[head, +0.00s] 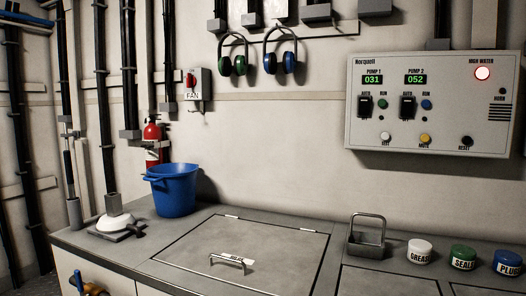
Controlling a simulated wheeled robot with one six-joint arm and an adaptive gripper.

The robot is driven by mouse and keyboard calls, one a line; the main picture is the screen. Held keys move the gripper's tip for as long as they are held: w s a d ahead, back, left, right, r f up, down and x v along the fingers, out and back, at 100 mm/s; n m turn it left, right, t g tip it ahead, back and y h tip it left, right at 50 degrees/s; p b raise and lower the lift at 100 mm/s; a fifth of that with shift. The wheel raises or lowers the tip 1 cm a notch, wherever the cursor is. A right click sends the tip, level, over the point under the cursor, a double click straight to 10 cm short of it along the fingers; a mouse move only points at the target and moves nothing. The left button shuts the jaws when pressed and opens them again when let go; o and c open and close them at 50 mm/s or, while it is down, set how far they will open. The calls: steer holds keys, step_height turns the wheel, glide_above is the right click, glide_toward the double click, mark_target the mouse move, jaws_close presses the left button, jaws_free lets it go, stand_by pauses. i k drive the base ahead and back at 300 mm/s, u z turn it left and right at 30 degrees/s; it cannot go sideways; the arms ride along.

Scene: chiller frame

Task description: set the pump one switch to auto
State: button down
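A grey control panel (360,135) marked Norquell hangs on the back wall at the right of the head view. The pump 1 switch (365,106) is a black switch at the panel's left, below the green pump 1 display (373,79) reading 031. A small label that seems to read AUTO sits above it. The switch's exact position is too small to tell. A green RUN light or button (383,105) is just right of it. A similar black pump 2 switch (408,107) sits further right, under a display (415,79) reading 052. My gripper is not in view.
Below, the counter holds a blue bucket (173,190), a hatch with a handle (228,262), a metal caddy (366,242) and labelled jars (420,252). Space before the panel looks clear.

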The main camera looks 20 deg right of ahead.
mark_target(363, 101)
steer(key=z, duration=2.5)
steer(key=k, duration=0.8)
steer(key=u, duration=0.9)
steer(key=i, duration=0.85)
steer(key=u, duration=0.05)
